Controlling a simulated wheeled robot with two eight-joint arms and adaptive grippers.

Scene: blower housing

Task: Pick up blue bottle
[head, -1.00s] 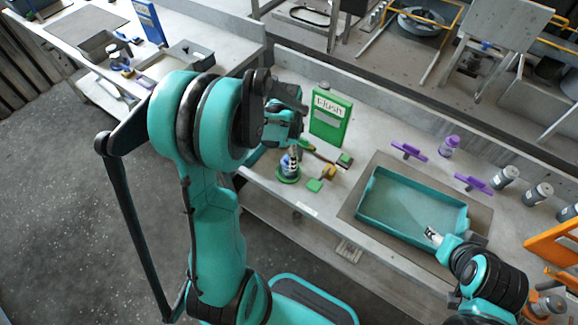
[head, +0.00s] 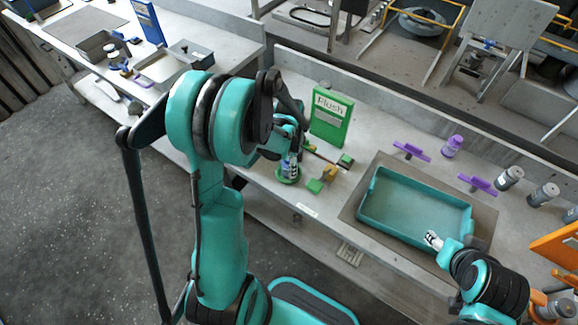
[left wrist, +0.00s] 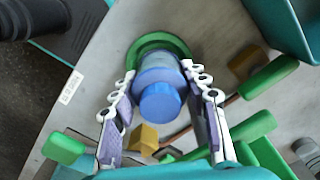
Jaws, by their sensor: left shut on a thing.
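The blue bottle (left wrist: 160,90) stands in a round green holder (left wrist: 148,44), seen from above in the left wrist view with its blue cap facing the camera. My left gripper (left wrist: 163,88) has one finger on each side of the bottle and is shut on it. In the head view the left gripper (head: 292,161) is over the green holder (head: 287,178) and hides much of the bottle. My right gripper (head: 433,238) is over the near right edge of the teal tray, away from the bottle; its jaw opening is too small to judge.
A green box marked "Flush" (head: 331,116) stands just behind the holder. Green and yellow brushes (head: 322,181) lie close on its right. The teal tray (head: 372,220) is further right, with purple-handled tools (head: 411,151) and several grey containers (head: 509,178) beyond.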

